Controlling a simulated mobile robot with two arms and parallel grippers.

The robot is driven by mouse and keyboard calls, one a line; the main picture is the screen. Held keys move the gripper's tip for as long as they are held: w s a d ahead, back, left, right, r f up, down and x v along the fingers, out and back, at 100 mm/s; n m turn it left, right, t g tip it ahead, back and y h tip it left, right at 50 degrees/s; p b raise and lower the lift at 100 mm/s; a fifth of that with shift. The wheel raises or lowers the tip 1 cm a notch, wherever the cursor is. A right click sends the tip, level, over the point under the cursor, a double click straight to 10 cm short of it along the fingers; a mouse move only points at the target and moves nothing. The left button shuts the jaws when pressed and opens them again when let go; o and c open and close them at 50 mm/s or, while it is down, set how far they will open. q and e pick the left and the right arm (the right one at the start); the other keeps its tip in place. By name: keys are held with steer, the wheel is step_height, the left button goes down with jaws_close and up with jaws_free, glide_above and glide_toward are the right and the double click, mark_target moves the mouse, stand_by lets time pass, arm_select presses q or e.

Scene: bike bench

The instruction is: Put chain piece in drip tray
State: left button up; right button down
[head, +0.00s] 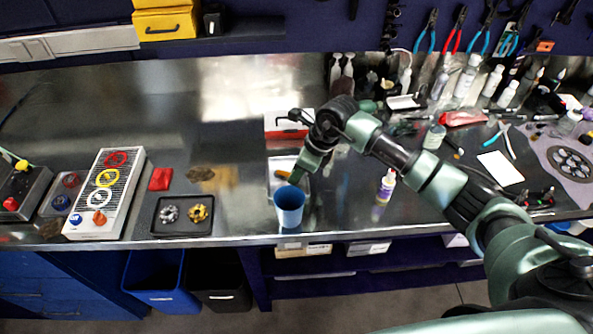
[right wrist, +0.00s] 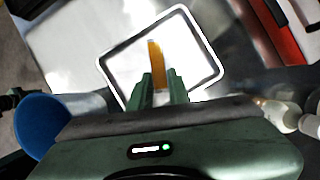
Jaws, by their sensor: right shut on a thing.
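My right gripper (head: 295,178) reaches down beside a blue cup, over the white drip tray (head: 276,164). In the right wrist view its two green fingers (right wrist: 158,90) are shut on a flat, orange-gold chain piece (right wrist: 155,58). The piece sticks out past the fingertips. Behind it is the pale floor of the drip tray (right wrist: 190,58), with a dark line inside its white rim. The piece appears within the tray's outline; I cannot tell whether it touches the floor. In the head view a small orange bit of the piece (head: 282,173) shows. My left gripper is not in view.
The blue cup (head: 289,208) stands close in front of the gripper and also shows in the right wrist view (right wrist: 42,125). A red-and-white box (head: 280,124) lies behind the tray. A small bottle (head: 386,186) stands to the right. A black tray with two cogs (head: 182,229) sits left.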

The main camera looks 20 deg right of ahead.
steer(key=shift+f, duration=0.2)
steer(key=c, duration=1.3)
jaws_free()
steer(key=shift+r, duration=0.1)
steer(key=shift+c, duration=0.2)
steer(key=shift+r, duration=0.1)
steer(key=shift+r, duration=0.2)
steer(key=b+v, duration=0.4)
steer(key=v, duration=0.7)
steer(key=shift+d+r, duration=0.2)
steer(key=shift+r, duration=0.15)
steer(key=shift+s+f, duration=0.1)
steer(key=shift+s, duration=0.1)
